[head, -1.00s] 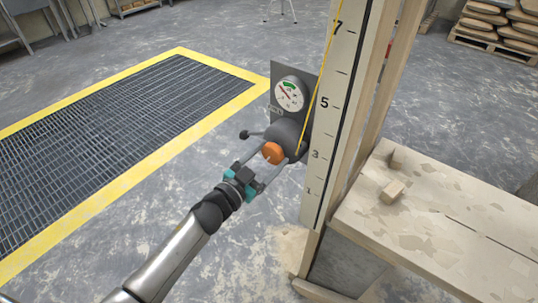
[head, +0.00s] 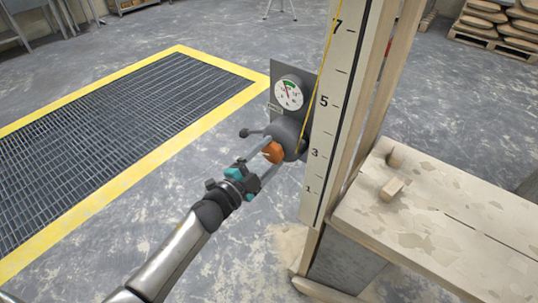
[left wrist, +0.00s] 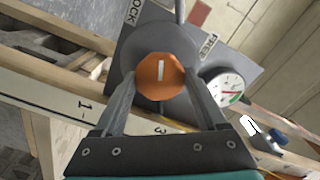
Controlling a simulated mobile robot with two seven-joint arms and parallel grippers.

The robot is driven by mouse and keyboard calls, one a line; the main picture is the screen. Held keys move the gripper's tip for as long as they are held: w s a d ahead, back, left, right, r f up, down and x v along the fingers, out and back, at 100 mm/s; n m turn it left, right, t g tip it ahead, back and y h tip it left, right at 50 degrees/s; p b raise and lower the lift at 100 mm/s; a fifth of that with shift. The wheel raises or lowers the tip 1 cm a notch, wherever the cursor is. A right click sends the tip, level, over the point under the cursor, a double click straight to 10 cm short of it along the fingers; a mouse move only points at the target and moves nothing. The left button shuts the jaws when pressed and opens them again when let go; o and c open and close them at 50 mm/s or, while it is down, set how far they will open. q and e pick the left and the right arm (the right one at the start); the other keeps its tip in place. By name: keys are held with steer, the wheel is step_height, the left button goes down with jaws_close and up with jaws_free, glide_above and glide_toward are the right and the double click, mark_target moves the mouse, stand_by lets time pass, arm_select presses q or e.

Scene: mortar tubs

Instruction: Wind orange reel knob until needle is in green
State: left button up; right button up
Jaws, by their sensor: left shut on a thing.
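The orange knob (head: 273,152) sits on the front of a dark grey round reel (head: 286,134) on the post. My left gripper (head: 270,157) reaches it from the lower left and is shut on it. In the left wrist view the orange knob (left wrist: 160,74), with a white mark, sits between the two fingers. The white gauge (head: 289,93) is above the reel. Its red needle points up and slightly left, close to the left end of the green arc; I cannot tell whether it touches the green. The gauge (left wrist: 225,88) also shows in the left wrist view. My right gripper is out of view.
A small lever with a dark ball end (head: 244,133) sticks out left of the reel. A wooden bench (head: 440,225) stands at right. A yellow-edged floor grate (head: 110,140) lies at left.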

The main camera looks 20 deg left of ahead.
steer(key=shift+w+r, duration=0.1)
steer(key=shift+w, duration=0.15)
arm_select(q)
steer(key=o, duration=1.3)
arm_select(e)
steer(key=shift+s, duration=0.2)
arm_select(q)
steer(key=shift+s, duration=0.1)
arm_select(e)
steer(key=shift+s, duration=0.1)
arm_select(q)
steer(key=shift+s+a, duration=0.1)
steer(key=shift+s, duration=0.1)
steer(key=shift+p+v, duration=1.25)
steer(key=shift+v, duration=6.1)
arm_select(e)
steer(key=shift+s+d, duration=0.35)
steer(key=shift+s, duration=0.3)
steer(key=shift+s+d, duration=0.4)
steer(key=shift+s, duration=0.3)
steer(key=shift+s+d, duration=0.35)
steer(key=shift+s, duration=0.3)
